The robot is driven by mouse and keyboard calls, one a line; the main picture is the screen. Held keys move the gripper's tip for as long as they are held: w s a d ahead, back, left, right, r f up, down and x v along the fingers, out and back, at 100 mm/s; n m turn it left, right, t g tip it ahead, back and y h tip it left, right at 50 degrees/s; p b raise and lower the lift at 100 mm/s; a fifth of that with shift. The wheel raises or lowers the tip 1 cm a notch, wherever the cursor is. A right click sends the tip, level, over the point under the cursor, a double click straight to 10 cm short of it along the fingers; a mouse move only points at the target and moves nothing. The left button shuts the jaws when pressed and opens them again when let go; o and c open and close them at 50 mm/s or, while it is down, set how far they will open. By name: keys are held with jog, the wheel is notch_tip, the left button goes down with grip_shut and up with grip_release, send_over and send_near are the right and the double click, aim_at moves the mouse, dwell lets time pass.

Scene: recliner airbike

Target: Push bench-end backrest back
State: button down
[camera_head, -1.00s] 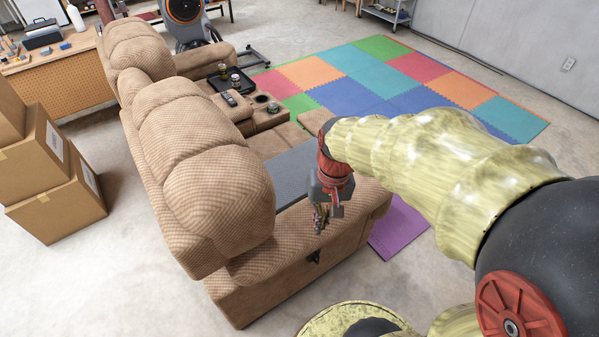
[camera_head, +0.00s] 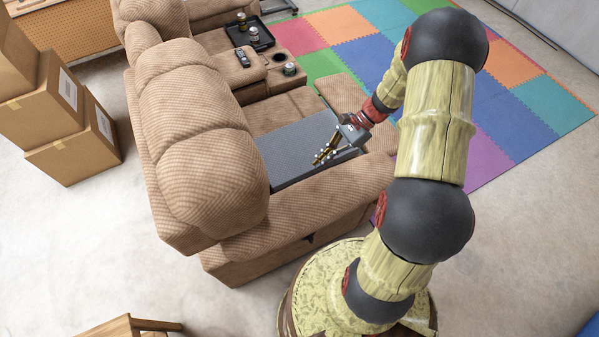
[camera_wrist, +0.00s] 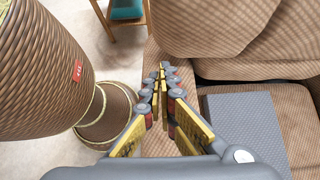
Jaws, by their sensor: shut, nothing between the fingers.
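The bench-end backrest (camera_head: 195,140) is the large tan padded one at the near end of the recliner sofa. It stands upright at the left in the head view and spans the top of the wrist view (camera_wrist: 210,25).
Cardboard boxes (camera_head: 75,140) stand left, behind the sofa. A wooden stool (camera_head: 130,326) is at the bottom left. Bare floor lies between the boxes and sofa.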

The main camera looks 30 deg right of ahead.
aim_at(221, 205)
jog(key=a+r+b+x, duration=0.1)
jog(key=x, duration=1.1)
jog(key=shift+a+r+b, duration=0.2)
jog(key=shift+a+b, duration=0.2)
jog(key=shift+a, duration=0.15)
jog(key=shift+w, duration=0.1)
jog(key=a+r+p, duration=0.1)
jog(key=a, duration=0.2)
jog(key=a+r+h+p, duration=0.1)
jog(key=a+p, duration=0.1)
jog(key=a, duration=0.1)
jog(key=a+r+h+p, duration=0.1)
jog(key=a+r+p, duration=0.1)
jog(key=a, duration=0.2)
jog(key=shift+h, duration=0.9)
jog(key=a, duration=0.4)
jog(key=a+r+p, duration=0.1)
jog(key=a, duration=0.3)
jog(key=a+p, duration=0.1)
jog(key=a, duration=0.3)
jog(key=shift+a+r, duration=0.15)
jog(key=shift+r, duration=0.1)
